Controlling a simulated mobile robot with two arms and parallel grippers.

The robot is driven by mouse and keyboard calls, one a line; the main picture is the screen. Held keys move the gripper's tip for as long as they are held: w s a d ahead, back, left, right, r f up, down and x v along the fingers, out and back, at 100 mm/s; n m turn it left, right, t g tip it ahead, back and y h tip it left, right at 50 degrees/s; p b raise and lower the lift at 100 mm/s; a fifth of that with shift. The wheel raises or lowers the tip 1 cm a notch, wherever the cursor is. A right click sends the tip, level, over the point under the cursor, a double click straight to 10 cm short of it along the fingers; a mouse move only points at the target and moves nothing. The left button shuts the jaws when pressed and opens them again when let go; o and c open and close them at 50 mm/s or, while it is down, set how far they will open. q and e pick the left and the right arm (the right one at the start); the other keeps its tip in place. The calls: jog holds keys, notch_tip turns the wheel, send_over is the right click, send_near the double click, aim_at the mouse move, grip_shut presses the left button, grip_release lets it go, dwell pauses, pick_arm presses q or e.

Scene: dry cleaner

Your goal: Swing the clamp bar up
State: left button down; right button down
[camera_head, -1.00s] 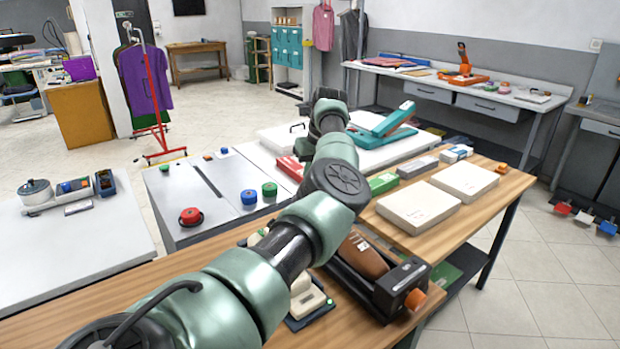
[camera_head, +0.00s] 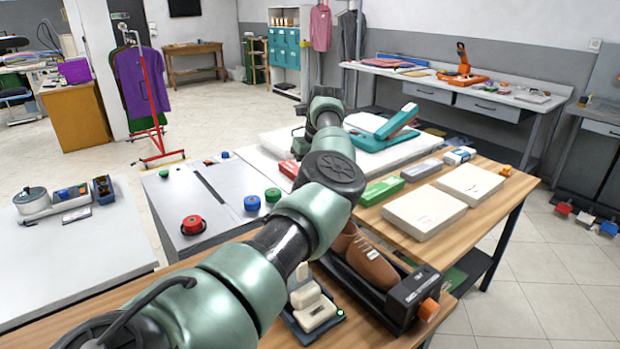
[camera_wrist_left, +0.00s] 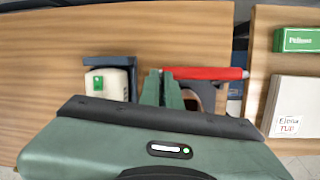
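A brown shoe (camera_head: 366,262) sits in a black frame with an orange knob (camera_head: 428,309) on the front wooden bench. In the left wrist view a red bar (camera_wrist_left: 210,73) lies beside the brown shoe opening (camera_wrist_left: 207,97); I take it for the clamp bar. My arm hides this end in the head view. My left gripper (camera_wrist_left: 163,78) shows two green fingers side by side, close together, their tips by the bar's left end. Whether they touch it I cannot tell. My right gripper is out of view.
A cream device (camera_head: 315,308) on a dark base stands left of the shoe frame. Beyond a gap, another wooden bench holds a green box (camera_head: 381,191) and flat white boxes (camera_head: 424,212). A grey cabinet with a red knob (camera_head: 193,225) stands to the left.

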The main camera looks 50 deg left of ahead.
pick_arm(q)
jog(key=shift+s+a+f, duration=0.15)
jog(key=shift+s+a, duration=0.15)
jog(key=shift+a, duration=0.2)
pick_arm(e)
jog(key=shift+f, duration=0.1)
pick_arm(q)
jog(key=shift+w+a+r+b, duration=0.1)
jog(key=shift+w+r+b, duration=0.05)
jog(key=shift+r+b, duration=0.3)
notch_tip(320, 180, up, 3)
jog(key=shift+w+f+b, duration=0.1)
jog(key=shift+w+b, duration=0.05)
jog(key=shift+b, duration=0.15)
jog(key=d+r, duration=0.1)
jog(key=r, duration=0.1)
jog(key=d+r, duration=0.1)
jog(key=r, duration=0.1)
jog(key=shift+w+d, duration=0.15)
jog(key=shift+d, duration=0.2)
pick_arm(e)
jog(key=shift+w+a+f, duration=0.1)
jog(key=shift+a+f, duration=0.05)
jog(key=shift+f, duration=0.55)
pick_arm(q)
jog(key=shift+d+r, duration=0.15)
